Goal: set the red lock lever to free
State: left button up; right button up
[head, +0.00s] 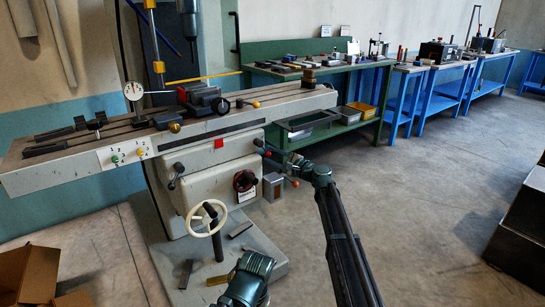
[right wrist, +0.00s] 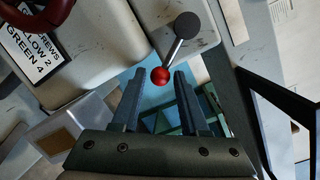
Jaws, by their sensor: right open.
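The red lock lever (right wrist: 160,76) has a round red knob on a short metal rod with a dark grey hub. In the right wrist view it slants down-left from the hub on the machine's pale casing. In the head view the lever (head: 258,143) is at the machine's right side, small and partly hidden by my gripper. My right gripper (right wrist: 155,78) is open. Its fingertips are either side of the red knob or just short of it, with visible gaps; exact depth is unclear. In the head view my right gripper (head: 271,156) reaches in from the right. My left gripper does not show.
A black and red handwheel (head: 245,181) and a label (head: 246,196) are left of the lever. A cream handwheel (head: 207,218) is in front of the machine. A green workbench (head: 350,125) stands behind.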

grip_shut()
dwell(1.4)
